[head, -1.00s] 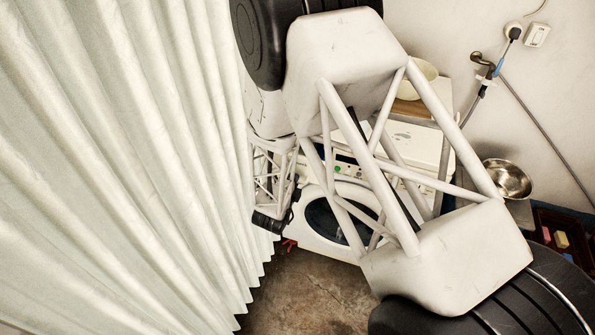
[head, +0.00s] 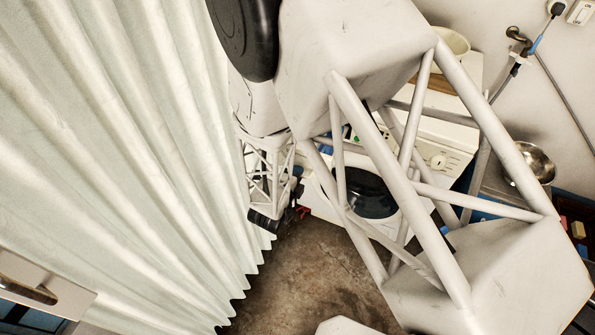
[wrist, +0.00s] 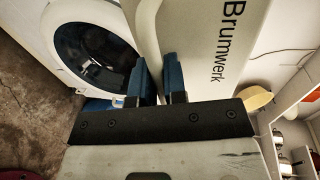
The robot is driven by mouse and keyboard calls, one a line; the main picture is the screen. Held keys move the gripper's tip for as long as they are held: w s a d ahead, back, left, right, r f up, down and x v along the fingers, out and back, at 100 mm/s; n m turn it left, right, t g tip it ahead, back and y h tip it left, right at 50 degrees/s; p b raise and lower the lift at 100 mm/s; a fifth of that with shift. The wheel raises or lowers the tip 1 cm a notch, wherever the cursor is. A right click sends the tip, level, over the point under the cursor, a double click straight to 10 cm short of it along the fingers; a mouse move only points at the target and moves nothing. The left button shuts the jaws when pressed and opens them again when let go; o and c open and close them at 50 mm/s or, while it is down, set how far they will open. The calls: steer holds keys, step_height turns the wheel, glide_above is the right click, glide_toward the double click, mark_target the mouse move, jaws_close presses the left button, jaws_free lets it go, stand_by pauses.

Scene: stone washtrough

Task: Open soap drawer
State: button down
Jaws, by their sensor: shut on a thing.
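In the wrist view, my gripper (wrist: 157,82) has its two blue fingers close together. They are shut on the pale curved edge of the soap drawer (wrist: 148,30), beside the panel lettered "Brumwerk" (wrist: 222,45). The contact is partly hidden by the fingers, and I cannot tell how far out the drawer is. The white washing machine (wrist: 62,18) has a round dark door (wrist: 97,60) to the left of the fingers. In the head view, the machine's front (head: 370,195) shows behind my arm's lattice links, which hide most of the drawer area.
A pale pleated curtain (head: 110,150) fills the left side, close to my arm. A cream bowl (head: 455,42) stands on top at the back. A metal basin (head: 536,162) and a crate with small blocks (head: 578,228) are at the right. Brown floor (head: 310,275) is bare in front.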

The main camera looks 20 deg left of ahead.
steer(key=c, duration=1.2)
jaws_free()
steer(key=v, duration=0.7)
steer(key=shift+s, duration=0.4)
steer(key=shift+r, duration=0.1)
